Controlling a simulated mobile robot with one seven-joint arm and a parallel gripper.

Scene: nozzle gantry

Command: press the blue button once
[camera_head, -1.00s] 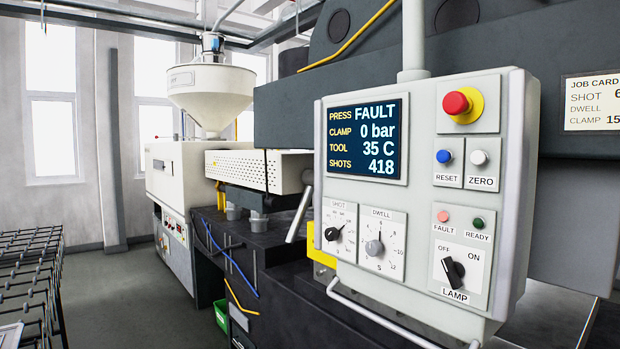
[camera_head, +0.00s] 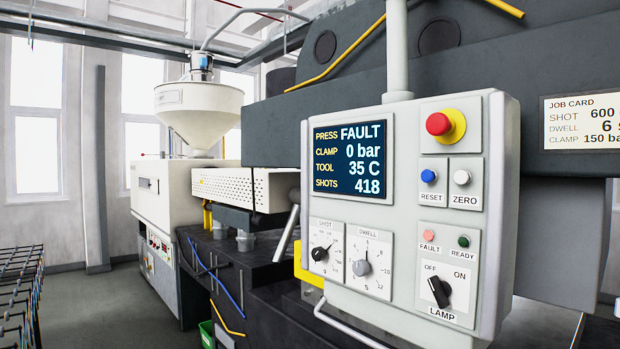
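The blue button (camera_head: 428,176) sits on the right part of the grey control panel (camera_head: 400,285), above a label reading RESET. A white button (camera_head: 461,177) labelled ZERO is beside it on the right. A red mushroom button (camera_head: 439,124) on a yellow base is above them. The display (camera_head: 349,160) reads PRESS FAULT, CLAMP 0 bar, TOOL 35 C, SHOTS 418. The pinkish FAULT lamp (camera_head: 429,235) looks lit, and the green READY lamp (camera_head: 463,241) looks dark. My gripper is not in view.
SHOT (camera_head: 320,254) and DWELL (camera_head: 361,267) knobs and a black LAMP switch (camera_head: 438,291) are lower on the panel. A handrail (camera_head: 345,328) runs below it. A job card (camera_head: 585,121) is at right. A wire rack (camera_head: 20,295) stands at left beside open floor (camera_head: 95,310).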

